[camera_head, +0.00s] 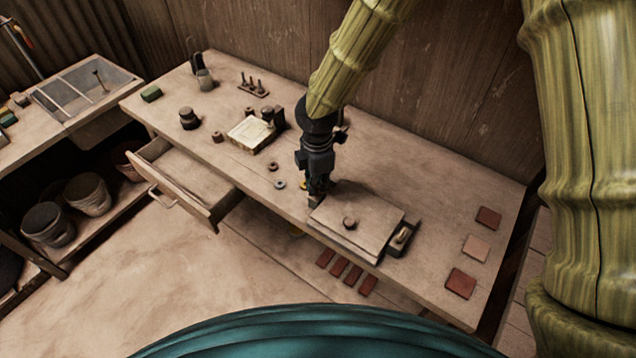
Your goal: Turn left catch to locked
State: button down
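The tile press (372,212) is a flat, pale slab with a round dark knob (349,223) on top, at the front edge of the bench. A dark catch (402,238) sits at its right side. My gripper (315,201) points down at the press's left side, where the left catch is hidden behind it. I cannot tell whether the fingers touch the catch, how the catch is turned, or whether the fingers are open or shut. A small yellow part (303,184) shows just left of my gripper.
An open drawer (185,180) juts out at left. Small rings (279,185), a pale block (250,133) and dark pots (188,118) stand further left.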

jog(key=m, duration=0.4)
jog(key=shift+m, duration=2.2)
jog(key=c, duration=1.7)
grip_release()
jog(key=shift+r, duration=0.1)
notch_tip(320, 180, up, 12)
jog(key=shift+f, duration=0.1)
